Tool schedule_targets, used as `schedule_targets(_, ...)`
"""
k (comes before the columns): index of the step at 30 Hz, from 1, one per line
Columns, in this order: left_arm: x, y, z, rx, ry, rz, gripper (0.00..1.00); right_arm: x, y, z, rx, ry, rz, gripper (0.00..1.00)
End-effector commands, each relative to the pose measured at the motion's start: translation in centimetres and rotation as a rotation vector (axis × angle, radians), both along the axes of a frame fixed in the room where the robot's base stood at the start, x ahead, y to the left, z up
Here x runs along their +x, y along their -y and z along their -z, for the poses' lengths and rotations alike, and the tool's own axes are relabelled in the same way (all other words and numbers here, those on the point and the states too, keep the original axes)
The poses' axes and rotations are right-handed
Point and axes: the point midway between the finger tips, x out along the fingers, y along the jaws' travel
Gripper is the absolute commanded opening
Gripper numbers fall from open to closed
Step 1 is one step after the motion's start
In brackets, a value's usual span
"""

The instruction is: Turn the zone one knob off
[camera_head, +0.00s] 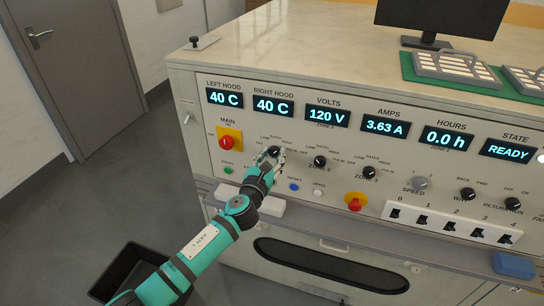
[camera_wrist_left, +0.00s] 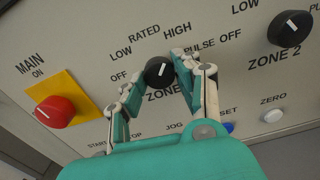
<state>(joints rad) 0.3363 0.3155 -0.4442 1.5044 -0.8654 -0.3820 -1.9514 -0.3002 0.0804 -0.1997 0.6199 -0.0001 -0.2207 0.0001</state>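The zone one knob (camera_wrist_left: 158,71) is round and black with a white pointer line. In the left wrist view its pointer leans up and right, roughly towards HIGH; its OFF label is at its left. In the head view the knob (camera_head: 273,151) is partly covered by my left gripper (camera_head: 272,158). In the left wrist view the fingers of my left gripper (camera_wrist_left: 158,74) straddle the knob, tips close at both sides. Whether both press on it is hard to see. My right gripper is in neither view.
The red MAIN knob (camera_wrist_left: 55,111) sits left of my gripper. The zone 2 knob (camera_head: 320,161) and zone 3 knob (camera_head: 369,172) are to the right. Small buttons, such as the blue one (camera_head: 295,187), lie below. A black bin (camera_head: 130,270) stands on the floor.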

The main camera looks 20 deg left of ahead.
Motion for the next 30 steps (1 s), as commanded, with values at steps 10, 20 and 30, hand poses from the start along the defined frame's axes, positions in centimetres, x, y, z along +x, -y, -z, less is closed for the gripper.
schedule_targets(10,-0.02,0.02,0.03,-0.014,0.000,0.000,0.00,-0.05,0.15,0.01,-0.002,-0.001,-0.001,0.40)
schedule_targets(20,-0.02,0.10,0.08,-0.170,-0.007,0.001,0.00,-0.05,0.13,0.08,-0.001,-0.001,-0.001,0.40)
schedule_targets(30,-0.03,0.17,0.07,-0.481,-0.017,0.001,0.00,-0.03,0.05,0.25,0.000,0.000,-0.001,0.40)
